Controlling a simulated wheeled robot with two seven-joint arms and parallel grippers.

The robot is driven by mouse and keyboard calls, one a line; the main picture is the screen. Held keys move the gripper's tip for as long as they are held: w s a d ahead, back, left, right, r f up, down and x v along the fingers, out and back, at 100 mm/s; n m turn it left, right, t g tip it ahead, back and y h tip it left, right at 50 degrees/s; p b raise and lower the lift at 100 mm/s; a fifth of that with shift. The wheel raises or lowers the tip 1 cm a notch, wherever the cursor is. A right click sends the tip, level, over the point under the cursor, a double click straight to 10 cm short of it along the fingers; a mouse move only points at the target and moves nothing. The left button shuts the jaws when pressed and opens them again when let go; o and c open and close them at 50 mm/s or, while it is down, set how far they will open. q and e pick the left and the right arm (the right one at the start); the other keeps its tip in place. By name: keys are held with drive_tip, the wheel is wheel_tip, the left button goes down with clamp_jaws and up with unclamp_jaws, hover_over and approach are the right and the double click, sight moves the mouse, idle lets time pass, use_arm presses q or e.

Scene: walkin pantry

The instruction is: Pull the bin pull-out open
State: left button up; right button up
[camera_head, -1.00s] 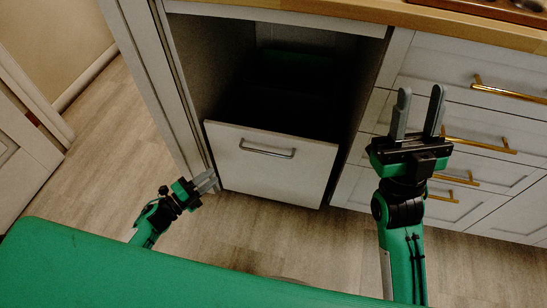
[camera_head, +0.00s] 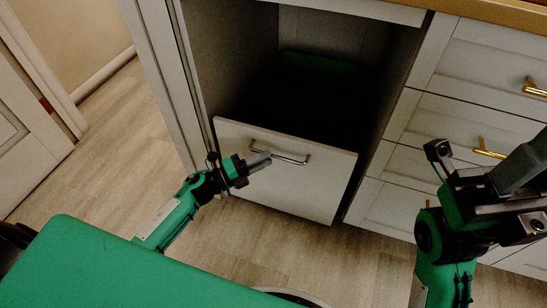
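The bin pull-out has a white front panel (camera_head: 285,190) low in the cabinet opening, with a silver bar handle (camera_head: 292,160) near its top. My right gripper (camera_head: 500,185) is at the right, in front of the drawers and away from the pull-out. It looks open and empty.
The cavity above the panel is dark, with a dim green shape (camera_head: 318,66) at the back. White drawers (camera_head: 440,128) with gold handles (camera_head: 487,150) stand to the right under a wooden countertop (camera_head: 490,17). Bare floor (camera_head: 110,155) lies to the left.

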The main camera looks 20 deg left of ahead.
sight(273, 155)
use_arm(q)
drive_tip(key=shift+b+x, duration=0.3)
drive_tip(key=shift+x, duration=1.55)
clamp_jaws()
